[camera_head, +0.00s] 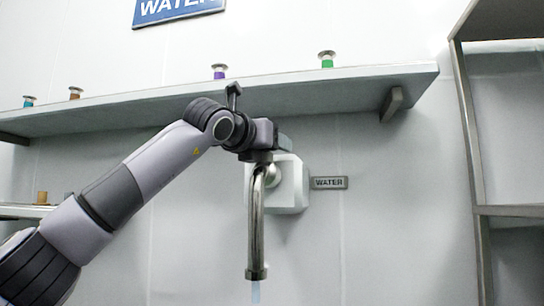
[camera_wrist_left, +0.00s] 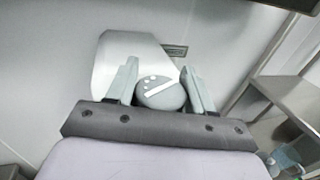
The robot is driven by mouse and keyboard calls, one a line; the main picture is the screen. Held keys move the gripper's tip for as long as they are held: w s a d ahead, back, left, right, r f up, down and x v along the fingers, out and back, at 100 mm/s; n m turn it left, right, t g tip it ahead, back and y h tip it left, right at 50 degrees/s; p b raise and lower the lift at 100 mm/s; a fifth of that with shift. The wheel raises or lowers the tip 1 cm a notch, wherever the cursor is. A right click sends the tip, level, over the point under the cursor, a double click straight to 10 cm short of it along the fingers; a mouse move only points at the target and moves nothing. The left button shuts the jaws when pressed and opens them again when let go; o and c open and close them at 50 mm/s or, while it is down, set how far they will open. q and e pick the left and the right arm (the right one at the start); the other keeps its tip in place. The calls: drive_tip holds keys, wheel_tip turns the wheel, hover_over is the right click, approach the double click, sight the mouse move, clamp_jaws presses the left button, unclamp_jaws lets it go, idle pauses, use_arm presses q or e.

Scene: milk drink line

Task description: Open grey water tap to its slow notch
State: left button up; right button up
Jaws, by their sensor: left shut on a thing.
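The water tap has a white wall block (camera_head: 292,188) and a curved metal spout (camera_head: 256,225) pointing down. My left gripper (camera_wrist_left: 160,72) is shut on this knob, one finger on each side. In the head view my left gripper (camera_head: 284,143) is at the top of the tap, and my wrist hides the knob. My right gripper is not in view.
A grey shelf (camera_head: 330,88) with several small coloured-necked items runs just above my left arm, with a bracket (camera_head: 392,104) at its right. A WATER label (camera_head: 329,183) is right of the tap. A metal rack (camera_head: 478,200) stands at far right.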

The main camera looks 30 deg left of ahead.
use_arm(q)
drive_tip(key=shift+r+y, duration=0.1)
drive_tip(key=shift+y, duration=0.2)
drive_tip(key=o, duration=1)
drive_tip(key=shift+c, duration=0.2)
drive_tip(key=shift+s+b, duration=0.2)
drive_tip(key=shift+b, duration=0.1)
drive_tip(key=s+b, duration=0.2)
drive_tip(key=s, duration=0.4)
drive_tip(key=shift+a, duration=0.1)
drive_tip(key=shift+s, duration=0.4)
